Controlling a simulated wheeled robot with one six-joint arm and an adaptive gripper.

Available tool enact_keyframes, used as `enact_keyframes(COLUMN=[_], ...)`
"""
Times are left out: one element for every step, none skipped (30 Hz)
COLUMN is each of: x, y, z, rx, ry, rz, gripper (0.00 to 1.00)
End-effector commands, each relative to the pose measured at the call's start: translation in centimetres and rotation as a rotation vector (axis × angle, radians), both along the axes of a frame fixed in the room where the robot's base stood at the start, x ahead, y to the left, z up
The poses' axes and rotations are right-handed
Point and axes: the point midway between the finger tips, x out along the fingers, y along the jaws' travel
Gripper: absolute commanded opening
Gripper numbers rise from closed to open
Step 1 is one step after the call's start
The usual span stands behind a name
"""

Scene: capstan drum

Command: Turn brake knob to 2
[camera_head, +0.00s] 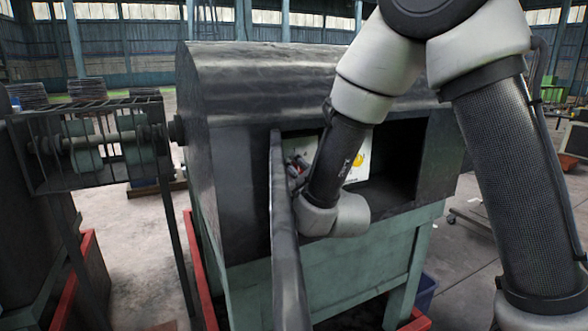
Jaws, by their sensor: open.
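My arm reaches into the dark opening in the front of the large black drum housing (265,90). My gripper (297,172) is at the left side of this opening, small and partly hidden behind my wrist and the door edge. It is open, and I cannot see anything between its fingers. A whitish panel (358,172) with a yellow mark shows inside the opening, behind my wrist. A bit of red shows close to the gripper, but I cannot tell what it belongs to. The brake knob and its numbers cannot be made out.
A dark door (286,250) stands open edge-on at the opening's left side, close to my wrist. The housing rests on a pale green stand (350,265) with red rails. A caged shaft (90,142) is at the left. The opening's right part is empty.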

Motion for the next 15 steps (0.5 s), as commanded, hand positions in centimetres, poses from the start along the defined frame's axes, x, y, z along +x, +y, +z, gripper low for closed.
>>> enact_keyframes(x=[-0.05, -0.05, -0.05, -0.04, -0.04, -0.03, -0.03, -0.03, -0.03, -0.03, -0.03, -0.03, -0.03, -0.03, -0.03], y=[-0.01, -0.01, -0.01, -0.01, -0.01, -0.01, -0.01, -0.01, -0.01, 0.0, -0.01, -0.01, 0.0, 0.0, -0.01], z=[0.01, 0.01, 0.0, 0.0, 0.0, 0.0, 0.0, 0.0, 0.0, -0.01, 0.0, -0.01, -0.01, -0.01, -0.01], rx=[0.0, 0.0, 0.0, 0.0, 0.0, 0.0, 0.0, 0.0, 0.0, 0.0, 0.0, 0.0, 0.0, 0.0, 0.0], ry=[0.0, 0.0, 0.0, 0.0, 0.0, 0.0, 0.0, 0.0, 0.0, 0.0, 0.0, 0.0, 0.0, 0.0, 0.0], rz=[0.0, 0.0, 0.0, 0.0, 0.0, 0.0, 0.0, 0.0, 0.0, 0.0, 0.0, 0.0, 0.0, 0.0, 0.0], gripper=[0.61, 0.61, 0.61, 0.61, 0.61, 0.61, 0.56, 0.5, 0.43, 0.38, 0.32, 0.25, 0.19, 0.16, 0.16])
